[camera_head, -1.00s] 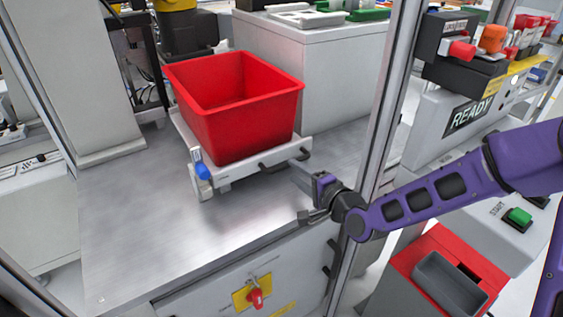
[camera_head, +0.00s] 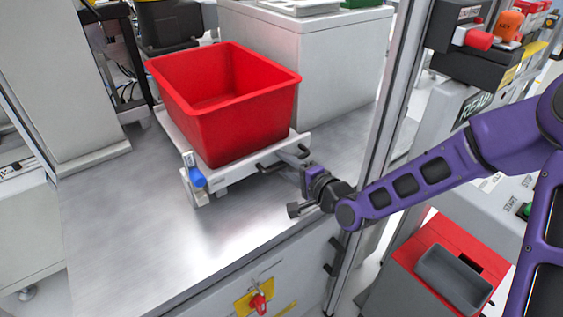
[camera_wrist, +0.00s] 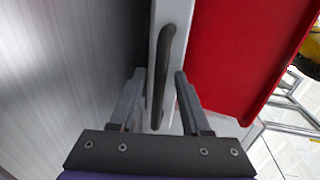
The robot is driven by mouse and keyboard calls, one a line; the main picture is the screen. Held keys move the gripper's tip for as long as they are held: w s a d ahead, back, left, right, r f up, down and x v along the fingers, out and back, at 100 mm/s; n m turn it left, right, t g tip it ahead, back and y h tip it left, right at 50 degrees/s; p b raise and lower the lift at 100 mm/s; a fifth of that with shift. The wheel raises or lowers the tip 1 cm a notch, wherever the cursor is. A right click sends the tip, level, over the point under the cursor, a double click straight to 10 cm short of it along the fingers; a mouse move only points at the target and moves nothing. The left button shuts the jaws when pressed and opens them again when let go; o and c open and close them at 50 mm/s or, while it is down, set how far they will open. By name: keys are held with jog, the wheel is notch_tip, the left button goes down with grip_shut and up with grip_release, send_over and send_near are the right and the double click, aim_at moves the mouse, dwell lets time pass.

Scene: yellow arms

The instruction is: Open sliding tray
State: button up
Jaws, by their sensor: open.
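The sliding tray (camera_head: 240,174) is a pale grey platform on the metal bench, with a red bin (camera_head: 232,115) standing on it. A black bar handle (camera_head: 270,163) is fixed to its front face. My gripper (camera_head: 283,161) is at the handle's right end. In the wrist view the handle (camera_wrist: 166,65) runs upright in the picture between the two fingers of my open gripper (camera_wrist: 157,82), with a gap on each side. A blue-knobbed latch (camera_head: 195,176) sits at the tray's left front corner.
The bare metal bench (camera_head: 120,215) lies in front and left of the tray. An upright metal post (camera_head: 380,130) stands just right of my gripper. A red rotary switch (camera_head: 258,303) is on the bench front. A red box with a grey bin (camera_head: 452,278) stands at lower right.

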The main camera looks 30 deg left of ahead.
dwell(0.3)
grip_shut()
dwell(1.3)
